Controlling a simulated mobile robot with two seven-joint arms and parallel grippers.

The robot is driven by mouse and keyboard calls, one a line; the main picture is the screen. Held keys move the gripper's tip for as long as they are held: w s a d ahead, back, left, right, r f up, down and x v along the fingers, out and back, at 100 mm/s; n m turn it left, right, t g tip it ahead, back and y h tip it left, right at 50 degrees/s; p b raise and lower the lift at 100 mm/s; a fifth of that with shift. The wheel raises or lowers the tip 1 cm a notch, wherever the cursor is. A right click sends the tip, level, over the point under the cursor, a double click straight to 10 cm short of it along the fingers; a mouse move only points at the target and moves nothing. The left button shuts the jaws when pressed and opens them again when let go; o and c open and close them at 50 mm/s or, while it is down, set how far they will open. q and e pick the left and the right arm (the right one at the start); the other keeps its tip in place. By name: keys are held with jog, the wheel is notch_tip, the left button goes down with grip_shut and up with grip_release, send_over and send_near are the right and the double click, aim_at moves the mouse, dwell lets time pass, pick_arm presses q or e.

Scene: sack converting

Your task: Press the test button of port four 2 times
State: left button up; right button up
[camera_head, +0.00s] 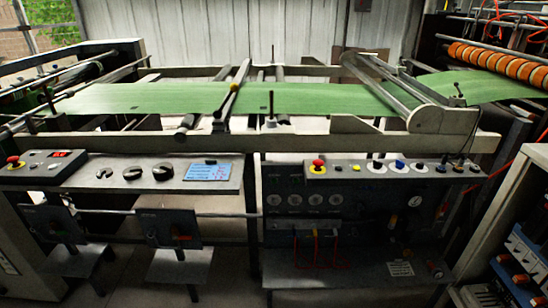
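A dark control panel (360,212) stands at centre right under the machine's front rail. A row of round pale dials or ports (315,199) is on its left part. A grey strip (440,176) above it carries a red mushroom button (318,163), a yellow button (356,168), a blue button (399,164) and several white and dark ones. Labels are too small to read, so I cannot tell which part is port four or its test button. Neither of my grippers shows in this view.
Green web (310,99) runs across the machine behind the rail (300,143). A second panel (135,172) with a red button (13,160) and blue label (209,172) is at left. A grey shelf (350,277) juts out below. A cabinet (520,215) stands at right.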

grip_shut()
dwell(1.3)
